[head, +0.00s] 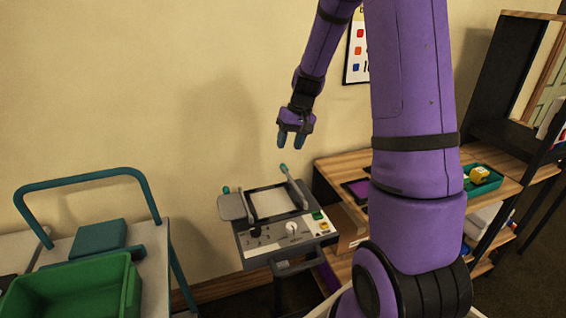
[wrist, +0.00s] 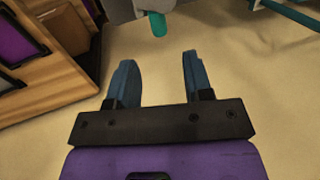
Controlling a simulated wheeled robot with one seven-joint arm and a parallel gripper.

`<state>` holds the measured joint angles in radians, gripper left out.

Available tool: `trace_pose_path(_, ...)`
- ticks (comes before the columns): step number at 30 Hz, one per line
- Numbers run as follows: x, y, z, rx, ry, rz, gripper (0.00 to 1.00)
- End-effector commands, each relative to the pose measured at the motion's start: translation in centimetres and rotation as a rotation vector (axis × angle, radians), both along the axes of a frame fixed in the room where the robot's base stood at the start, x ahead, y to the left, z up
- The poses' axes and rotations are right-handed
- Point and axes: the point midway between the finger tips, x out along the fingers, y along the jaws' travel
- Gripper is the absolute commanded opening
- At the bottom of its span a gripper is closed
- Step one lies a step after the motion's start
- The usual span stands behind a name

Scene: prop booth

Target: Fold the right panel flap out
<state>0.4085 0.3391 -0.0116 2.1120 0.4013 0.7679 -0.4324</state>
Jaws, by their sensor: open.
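The control panel (head: 284,239) is a grey box on a stand, with a pale framed area, knobs and coloured buttons. Its right flap (head: 295,192) is grey, looks raised nearly edge-on along the right side of the frame, and has a teal tip (head: 283,169). The left flap (head: 233,207) lies out to the left. My gripper (head: 291,143) is open and empty, above the right flap and apart from it. In the wrist view, a teal tip (wrist: 158,24) shows beyond my open fingers (wrist: 160,66), not between them.
A trolley with a teal handle (head: 88,178) and green bin (head: 75,290) stands at the left. A wooden shelf (head: 335,168) with a teal tray (head: 484,184) is at the right. The wall (head: 160,90) is behind the panel. My arm hides part of the shelf.

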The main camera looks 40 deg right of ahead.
Motion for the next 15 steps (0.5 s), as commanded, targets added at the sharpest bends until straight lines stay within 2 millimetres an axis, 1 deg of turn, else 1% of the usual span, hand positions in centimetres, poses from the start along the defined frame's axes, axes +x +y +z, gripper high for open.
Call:
trace_pose_path(1, 0.0, 0.3, -1.1, 0.003, 0.005, 0.002, 0.46)
trace_pose_path(6, 0.2, 1.0, -3.8, 0.001, 0.004, 0.001, 0.46)
trace_pose_path(12, 0.4, 1.7, -6.0, 0.002, 0.002, 0.002, 0.46)
trace_pose_path(15, 0.4, 1.8, -6.5, 0.000, 0.002, 0.002, 0.46)
